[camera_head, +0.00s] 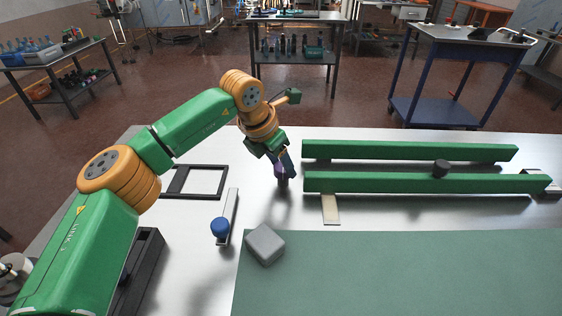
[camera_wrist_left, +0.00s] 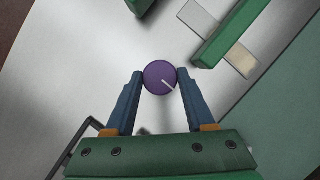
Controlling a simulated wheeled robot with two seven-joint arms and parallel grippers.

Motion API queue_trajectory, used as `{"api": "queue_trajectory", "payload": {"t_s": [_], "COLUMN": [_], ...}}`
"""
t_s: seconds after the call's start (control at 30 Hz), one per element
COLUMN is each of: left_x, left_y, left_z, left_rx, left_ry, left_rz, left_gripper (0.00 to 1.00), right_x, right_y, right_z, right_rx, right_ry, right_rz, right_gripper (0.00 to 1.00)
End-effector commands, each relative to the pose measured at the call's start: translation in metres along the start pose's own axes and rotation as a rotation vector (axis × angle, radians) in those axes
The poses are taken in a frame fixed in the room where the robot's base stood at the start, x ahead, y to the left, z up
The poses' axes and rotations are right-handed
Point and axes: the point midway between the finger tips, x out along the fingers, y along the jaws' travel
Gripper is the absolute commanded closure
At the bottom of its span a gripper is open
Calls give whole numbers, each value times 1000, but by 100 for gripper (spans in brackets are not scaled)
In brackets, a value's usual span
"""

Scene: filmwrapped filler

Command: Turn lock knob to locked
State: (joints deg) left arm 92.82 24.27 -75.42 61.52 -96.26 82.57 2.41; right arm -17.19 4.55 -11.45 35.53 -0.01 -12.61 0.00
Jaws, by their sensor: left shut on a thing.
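The lock knob (camera_wrist_left: 160,77) is a round purple knob with a white pointer line on top. In the left wrist view the line points toward the lower right. My left gripper (camera_wrist_left: 160,80) is shut on the knob, with one blue finger on each side of it. In the head view my left gripper (camera_head: 282,178) reaches down to the table, and the purple knob (camera_head: 281,170) shows only partly between its fingers. I see no locked or unlocked marks around it. My right gripper is not in view.
Two long green rails (camera_head: 410,151) lie right of the knob, with a black knob (camera_head: 440,168) by them. Bare metal table surrounds the gripper.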

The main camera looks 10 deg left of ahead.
Motion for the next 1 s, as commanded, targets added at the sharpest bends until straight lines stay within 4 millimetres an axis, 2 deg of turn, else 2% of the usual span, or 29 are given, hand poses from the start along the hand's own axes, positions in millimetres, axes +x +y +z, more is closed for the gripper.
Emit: {"api": "queue_trajectory", "payload": {"t_s": [0.07,0.1,0.2,0.5,0.57,0.8,1.0], "left_x": [-1,-1,-1,-3,-12,-61,-72], "left_y": [0,0,0,0,0,0,0], "left_z": [1,1,1,0,1,1,0], "left_rx": [2,2,1,0,1,1,1], "left_ry": [-4,-4,-3,-2,-4,-5,-2], "left_rz": [1,1,1,1,3,2,1], "left_gripper": [100,38,16,16,16,16,16], "right_x": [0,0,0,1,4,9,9], "right_y": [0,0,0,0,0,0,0], "right_z": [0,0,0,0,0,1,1], "right_rx": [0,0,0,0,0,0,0], "right_ry": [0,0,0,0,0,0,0], "right_rz": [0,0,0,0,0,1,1], "right_gripper": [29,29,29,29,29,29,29]}}
